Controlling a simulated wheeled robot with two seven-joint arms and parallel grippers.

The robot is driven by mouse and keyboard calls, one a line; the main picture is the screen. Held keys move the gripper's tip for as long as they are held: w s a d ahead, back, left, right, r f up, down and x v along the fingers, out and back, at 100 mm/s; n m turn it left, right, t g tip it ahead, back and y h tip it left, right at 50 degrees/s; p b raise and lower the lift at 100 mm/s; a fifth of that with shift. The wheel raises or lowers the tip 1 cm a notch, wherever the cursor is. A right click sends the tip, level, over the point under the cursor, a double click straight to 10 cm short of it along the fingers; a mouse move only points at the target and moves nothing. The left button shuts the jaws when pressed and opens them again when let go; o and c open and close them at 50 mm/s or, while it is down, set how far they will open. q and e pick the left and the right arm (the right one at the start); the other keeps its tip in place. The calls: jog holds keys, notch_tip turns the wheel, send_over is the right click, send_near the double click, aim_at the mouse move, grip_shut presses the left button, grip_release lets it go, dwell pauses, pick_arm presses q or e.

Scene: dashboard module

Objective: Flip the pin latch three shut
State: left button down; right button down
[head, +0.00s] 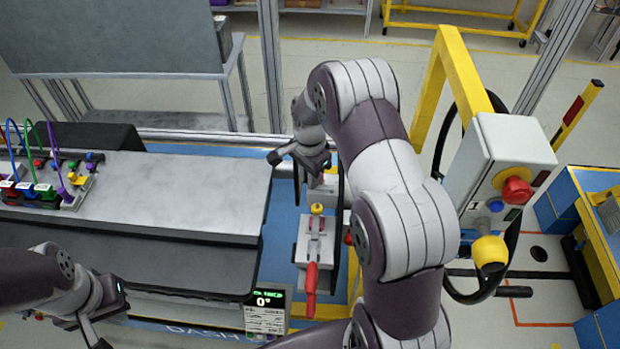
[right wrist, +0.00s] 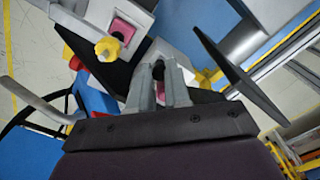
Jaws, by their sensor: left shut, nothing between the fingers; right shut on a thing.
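A toggle-type pin latch with a red handle (head: 312,280) and a yellow knob (head: 317,208) stands on a grey block at the dash's right end. Another latch (head: 324,188) sits behind it, partly hidden by my right gripper (head: 303,170). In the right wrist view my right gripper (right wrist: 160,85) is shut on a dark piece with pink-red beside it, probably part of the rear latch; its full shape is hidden. A yellow knob (right wrist: 107,49) shows up-left of the fingers. Which latch is number three I cannot tell. My left gripper (head: 92,335) is at the lower left, away from the latches.
The grey dash panel (head: 190,190) fills the left, with coloured cables and connectors (head: 40,185) on it. A display (head: 268,300) reads 0°. A control box (head: 500,160) with a red button stands to the right. My right arm covers the area right of the latches.

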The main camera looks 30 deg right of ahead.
jog(key=shift+w+r, duration=0.15)
dwell(0.3)
jog(key=c, duration=1.1)
grip_release()
notch_tip(320, 180, up, 6)
jog(key=shift+f+b, duration=0.1)
jog(key=shift+b, duration=1.15)
notch_tip(320, 180, up, 7)
jog(key=p, duration=0.4)
jog(key=shift+f, duration=0.15)
